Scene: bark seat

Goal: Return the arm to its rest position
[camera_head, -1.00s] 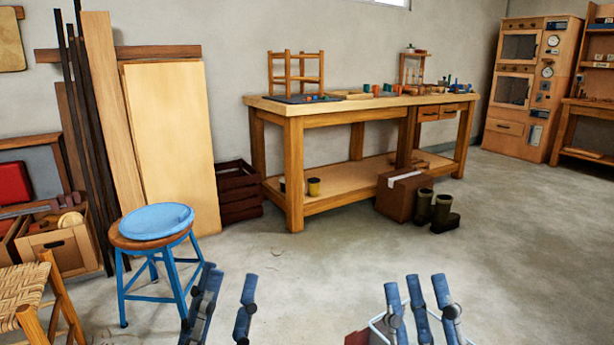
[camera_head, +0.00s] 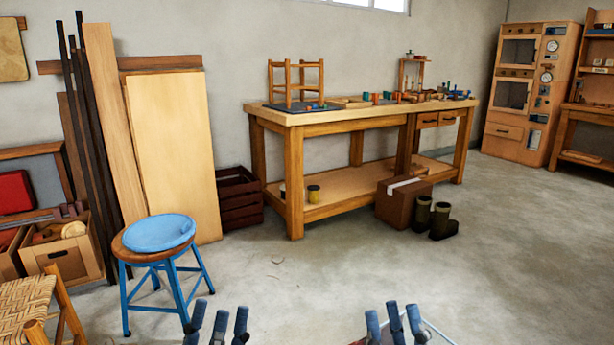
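My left gripper (camera_head: 217,325) is at the bottom edge of the head view, right of the blue stool's legs. Its blue-grey fingers point up and stand apart, with nothing seen between them. My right gripper (camera_head: 396,325) is at the bottom edge, right of centre. Its fingers also stand apart, and I see nothing gripped. Only the fingers' upper parts show; the palms and both arms are cut off below the frame.
A pale-rimmed item (camera_head: 437,333) shows partly beside the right gripper. A blue-topped stool (camera_head: 160,233) and a woven chair (camera_head: 25,305) stand at left. A workbench (camera_head: 345,120), a cardboard box (camera_head: 398,208) and boots (camera_head: 443,222) are farther back. Floor at right is clear.

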